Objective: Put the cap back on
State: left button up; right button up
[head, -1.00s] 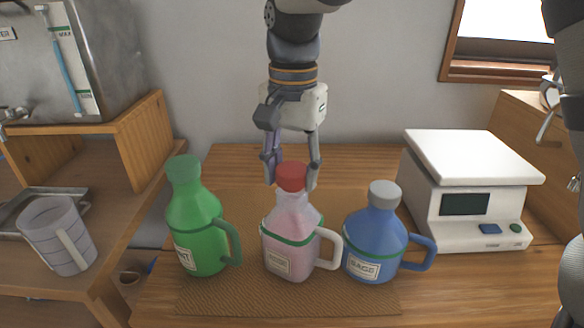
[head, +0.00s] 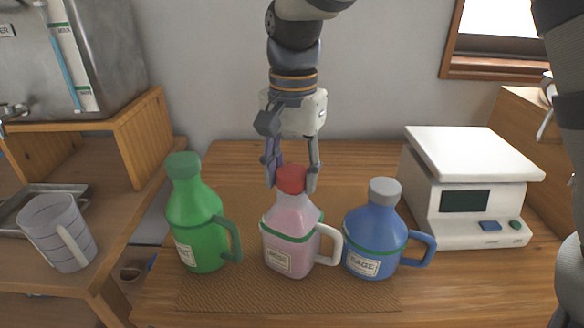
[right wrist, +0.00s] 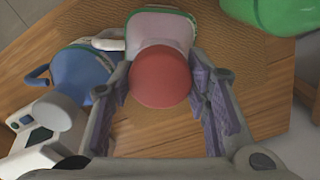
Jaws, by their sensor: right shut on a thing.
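A red cap (head: 291,179) sits at the mouth of the pink bottle (head: 290,235), which stands upright in the middle of the mat. My right gripper (head: 291,180) comes down from above and is shut on the red cap, one finger on each side. In the right wrist view the red cap (right wrist: 160,77) lies between the fingers, with the pink bottle (right wrist: 162,27) beyond it. The cap hides the bottle's mouth, so I cannot tell how firmly it is seated. My left gripper is not in view.
A green bottle (head: 194,220) stands to the left and a blue bottle (head: 374,238) close to the right, both capped. A white scale (head: 468,190) is further right. A measuring jug (head: 58,232) stands on the left counter. The woven mat (head: 290,298) is bare in front.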

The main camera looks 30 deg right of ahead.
dwell(0.3)
jog(key=o, duration=1)
jog(key=shift+c, duration=0.2)
jog(key=shift+r, duration=3.55)
